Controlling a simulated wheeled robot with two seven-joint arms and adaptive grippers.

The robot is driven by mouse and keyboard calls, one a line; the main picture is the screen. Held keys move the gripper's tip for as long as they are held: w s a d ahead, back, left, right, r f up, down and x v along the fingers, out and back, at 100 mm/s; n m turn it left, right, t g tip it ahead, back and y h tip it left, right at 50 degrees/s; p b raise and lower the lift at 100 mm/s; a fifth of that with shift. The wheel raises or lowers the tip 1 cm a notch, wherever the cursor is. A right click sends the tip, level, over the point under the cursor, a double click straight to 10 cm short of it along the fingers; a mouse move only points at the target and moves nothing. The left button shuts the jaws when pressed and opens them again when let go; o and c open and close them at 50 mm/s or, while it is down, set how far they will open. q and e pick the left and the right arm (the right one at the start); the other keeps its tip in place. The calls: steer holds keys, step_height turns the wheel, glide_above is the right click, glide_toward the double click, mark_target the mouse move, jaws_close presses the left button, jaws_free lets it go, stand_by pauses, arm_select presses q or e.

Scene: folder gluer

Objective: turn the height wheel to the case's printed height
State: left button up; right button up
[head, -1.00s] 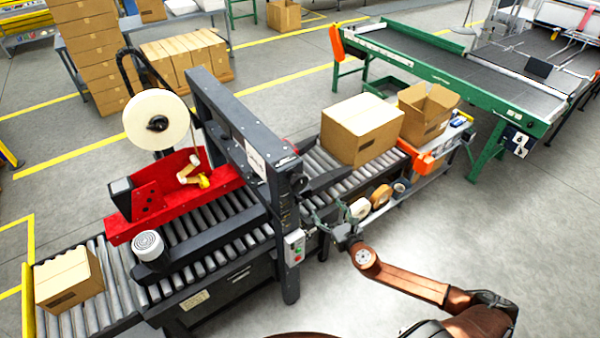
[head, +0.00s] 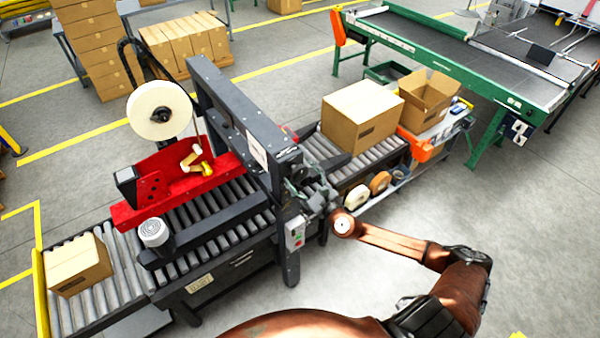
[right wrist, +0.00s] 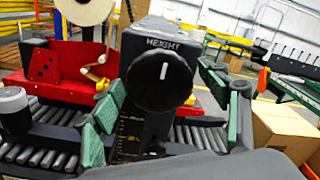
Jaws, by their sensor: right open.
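The height wheel (right wrist: 160,80) is a round black knob labelled HEIGHT, with a white pointer line slightly right of its top. In the right wrist view it faces me between the green-padded fingers of my right gripper (right wrist: 172,110). The fingers are open, one on each side, and I see no grip on the wheel. A scale strip (right wrist: 130,135) with yellow marks runs below it, too blurred to read. In the head view my right gripper (head: 308,192) is at the case sealer's near post. The case (head: 362,115) sits on the rollers right of the sealer; no printed height is readable.
The sealer has a red tape head (head: 170,185) and a dark upright frame (head: 235,110). Another carton (head: 77,264) lies on the left rollers. An open carton (head: 428,98) and tape rolls (head: 380,182) are on the side stand. Floor at the lower right is clear.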

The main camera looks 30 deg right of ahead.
steer(key=shift+c, duration=0.3)
steer(key=c, duration=1.1)
steer(key=shift+m, duration=0.3)
